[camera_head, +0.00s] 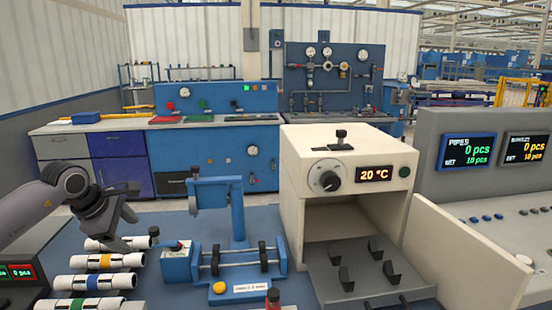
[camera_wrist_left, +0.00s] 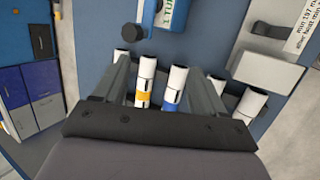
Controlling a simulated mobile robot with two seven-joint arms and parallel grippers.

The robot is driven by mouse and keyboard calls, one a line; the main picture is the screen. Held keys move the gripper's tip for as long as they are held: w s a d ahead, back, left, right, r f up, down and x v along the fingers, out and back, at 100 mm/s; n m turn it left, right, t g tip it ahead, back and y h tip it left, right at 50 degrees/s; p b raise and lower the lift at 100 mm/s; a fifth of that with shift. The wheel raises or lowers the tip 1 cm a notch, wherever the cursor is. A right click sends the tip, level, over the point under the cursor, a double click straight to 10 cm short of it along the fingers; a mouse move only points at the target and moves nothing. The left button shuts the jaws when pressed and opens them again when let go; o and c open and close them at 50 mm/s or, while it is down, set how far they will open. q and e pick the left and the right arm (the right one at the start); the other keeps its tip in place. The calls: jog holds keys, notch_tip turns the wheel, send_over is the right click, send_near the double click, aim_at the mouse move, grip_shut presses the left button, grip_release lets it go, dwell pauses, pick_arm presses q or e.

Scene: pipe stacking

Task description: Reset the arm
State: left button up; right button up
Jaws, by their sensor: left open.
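My left gripper (camera_head: 126,230) is at the left in the head view, above the far end of a row of white pipes. Its two fingers (camera_wrist_left: 161,68) stand apart in the left wrist view, with nothing held between them. Below them lie a yellow-banded pipe (camera_wrist_left: 144,75) and a blue-banded pipe (camera_wrist_left: 175,82). The fingers partly hide the neighbouring pipes. My right gripper is not in view.
A blue fixture with rollers (camera_head: 238,268) stands right of the pipes. A cream oven (camera_head: 345,148) reading 20 °C is open, with a dark rack (camera_head: 365,270) below. A console with counters (camera_head: 480,190) is at the right. A blue workbench (camera_head: 215,155) is behind.

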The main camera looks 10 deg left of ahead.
pick_arm(q)
jog(key=w+d+f+t+h, duration=0.1)
jog(key=d+h, duration=0.2)
jog(key=d, duration=0.3)
jog(key=w+d+f+h, duration=0.1)
jog(key=d+f+h, duration=0.1)
jog(key=d, duration=0.4)
jog(key=s+d+r+n+t+h, duration=0.2)
jog(key=d+r+n+t+h, duration=0.15)
jog(key=d+n, duration=0.4)
jog(key=s+d+r+n+t+h, duration=0.35)
jog(key=d+n+t, duration=0.2)
jog(key=d, duration=0.25)
jog(key=s+a+f+n+y, duration=0.3)
jog(key=a+f+n+y, duration=0.3)
jog(key=n, duration=0.7)
jog(key=s+a+f+n+y, duration=0.4)
jog(key=n+y, duration=0.4)
jog(key=n, duration=0.6)
jog(key=s+d+f+n+g+h, duration=0.1)
jog(key=s+f+n+g, duration=0.5)
jog(key=s, duration=0.5)
jog(key=s+d+f+n+g, duration=0.1)
jog(key=s+f+n+g, duration=0.2)
jog(key=s+f+g, duration=0.65)
jog(key=w+d+f+t+h, duration=0.2)
jog(key=w+d+f+t, duration=0.1)
jog(key=f+t, duration=0.5)
jog(key=shift+w+t, duration=0.85)
jog(key=shift+t, duration=0.2)
